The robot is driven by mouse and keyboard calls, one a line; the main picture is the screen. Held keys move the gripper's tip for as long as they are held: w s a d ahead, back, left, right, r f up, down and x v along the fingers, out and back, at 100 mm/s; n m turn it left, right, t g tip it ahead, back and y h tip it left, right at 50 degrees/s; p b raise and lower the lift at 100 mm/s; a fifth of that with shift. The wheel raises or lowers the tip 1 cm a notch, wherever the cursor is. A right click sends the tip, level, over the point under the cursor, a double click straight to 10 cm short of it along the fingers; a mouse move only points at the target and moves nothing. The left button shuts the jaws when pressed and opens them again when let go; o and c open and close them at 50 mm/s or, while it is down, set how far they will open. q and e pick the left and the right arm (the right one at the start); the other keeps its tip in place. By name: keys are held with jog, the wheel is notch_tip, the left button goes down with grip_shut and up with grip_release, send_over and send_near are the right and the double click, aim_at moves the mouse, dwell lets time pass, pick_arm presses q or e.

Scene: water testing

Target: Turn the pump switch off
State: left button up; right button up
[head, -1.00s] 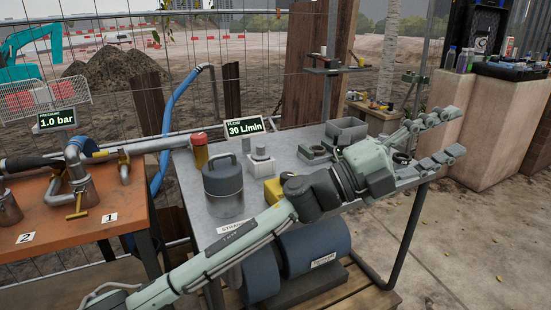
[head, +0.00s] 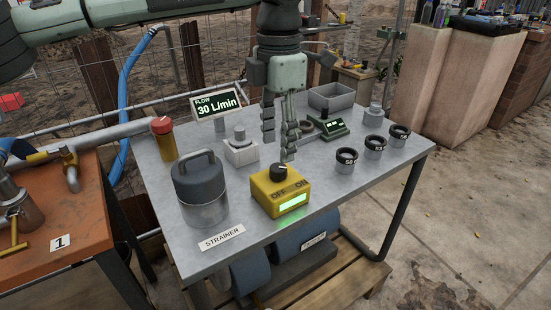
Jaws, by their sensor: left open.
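The pump switch is a yellow box (head: 280,192) with a black round knob (head: 279,173) on top, at the front of the grey metal table. Its top is marked OFF on the left and ON on the right, and a green-lit strip glows on its front face. I cannot tell for sure which mark the knob points at. My left gripper (head: 279,148) points down just above and behind the knob, its two fingers apart and nothing between them. It appears clear of the knob. My right gripper is out of view.
A dark-lidded strainer pot (head: 201,190) stands left of the switch. A white block with a grey knob (head: 241,151) is behind it, near the flow display (head: 216,103) reading 30 L/min. Several small black-rimmed cups (head: 345,160) stand right. The table's front edge is close.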

aim_at(278, 167)
pick_arm(q)
jog(key=shift+f, duration=2.8)
grip_shut()
